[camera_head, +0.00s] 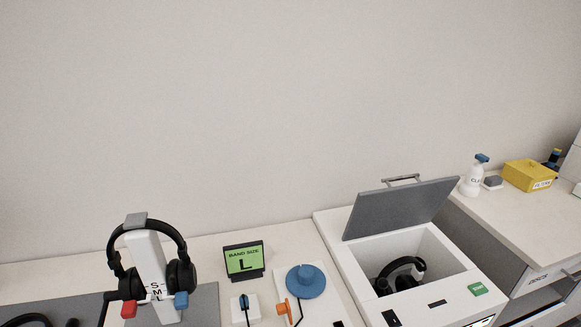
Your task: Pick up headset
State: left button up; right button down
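A black headset (180,275) hangs on a white upright stand (148,262) at the lower left, its band over the top under a grey pad. The stand carries letters, with a red block (129,310) and a blue block (181,300) at its sides. A second black headset (401,264) lies inside an open white box (448,265) at the right; its lower part is hidden by the box's front wall. Part of another black item (27,320), perhaps a headset, is cut off at the bottom left corner. Neither of my grippers is in view.
The box's grey lid (400,208) stands raised. Between stand and box are a green "BAND SIZE L" sign (244,261), a blue round knob (306,281) and an orange lever (284,308). A right-hand counter holds a spray bottle (473,181) and yellow box (527,176).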

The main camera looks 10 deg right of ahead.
aim_at(381, 287)
jog(key=i+l+z, duration=0.1)
jog(key=l+z, duration=0.3)
jog(key=i+l+z, duration=0.15)
jog(key=z, duration=0.3)
jog(key=l+u, duration=0.1)
jog(key=u, duration=2.35)
jog(key=z, duration=1.65)
jog(key=l+z, duration=0.15)
jog(key=l, duration=0.25)
jog(key=i+l+z, duration=0.15)
jog(key=l, duration=0.25)
